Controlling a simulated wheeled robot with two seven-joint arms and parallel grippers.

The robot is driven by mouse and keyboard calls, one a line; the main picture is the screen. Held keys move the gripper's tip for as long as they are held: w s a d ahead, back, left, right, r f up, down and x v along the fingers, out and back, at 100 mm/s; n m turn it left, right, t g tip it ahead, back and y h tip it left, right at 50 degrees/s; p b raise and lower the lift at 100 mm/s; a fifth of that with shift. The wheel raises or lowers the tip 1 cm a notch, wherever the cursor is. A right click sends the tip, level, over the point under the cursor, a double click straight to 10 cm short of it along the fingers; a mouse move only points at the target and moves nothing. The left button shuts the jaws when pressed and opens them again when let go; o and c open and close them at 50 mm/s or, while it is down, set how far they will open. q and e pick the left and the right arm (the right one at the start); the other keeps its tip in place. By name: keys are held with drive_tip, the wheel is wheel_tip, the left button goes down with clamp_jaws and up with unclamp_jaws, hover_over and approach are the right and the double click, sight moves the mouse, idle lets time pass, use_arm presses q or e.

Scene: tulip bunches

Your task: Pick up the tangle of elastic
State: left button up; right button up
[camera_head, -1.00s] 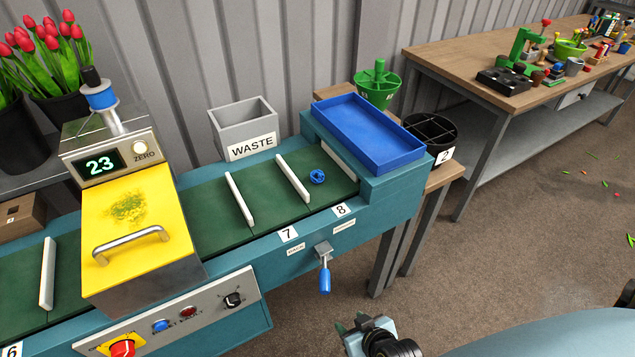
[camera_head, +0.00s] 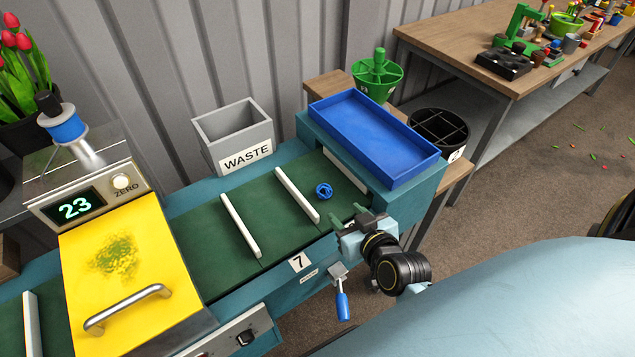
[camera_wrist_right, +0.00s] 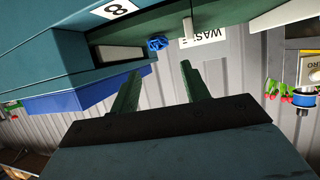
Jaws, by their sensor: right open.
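The tangle of elastic (camera_head: 324,190) is a small blue knot lying on the green conveyor belt, just right of a white divider bar, in the last bay. It also shows in the right wrist view (camera_wrist_right: 157,43), beyond the fingertips and a little above the gap between them. My right gripper (camera_head: 356,219) is at the front edge of the belt, a little right of and nearer than the tangle. Its two green fingers (camera_wrist_right: 158,75) are apart with nothing between them. The left gripper is not in view.
White divider bars (camera_head: 297,194) stand across the belt. A blue tray (camera_head: 375,137) sits on the raised end to the right. A grey WASTE bin (camera_head: 234,137) stands behind. A blue-handled lever (camera_head: 342,304) hangs below the gripper. A yellow-lidded weighing unit (camera_head: 125,270) is at left.

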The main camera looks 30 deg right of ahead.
sight(327, 193)
drive_tip(key=x, duration=0.5)
drive_tip(key=shift+w+f+b, duration=0.15)
drive_tip(key=shift+b, duration=0.25)
drive_tip(key=shift+x, duration=0.85)
drive_tip(key=x, duration=0.2)
drive_tip(key=b+x, duration=0.1)
drive_tip(key=shift+w+d, duration=0.3)
drive_tip(key=shift+w, duration=0.05)
drive_tip(key=shift+w+f, duration=0.1)
drive_tip(key=shift+w, duration=0.1)
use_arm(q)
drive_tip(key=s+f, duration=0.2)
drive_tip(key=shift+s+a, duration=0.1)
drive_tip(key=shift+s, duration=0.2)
use_arm(e)
drive_tip(key=c, duration=0.7)
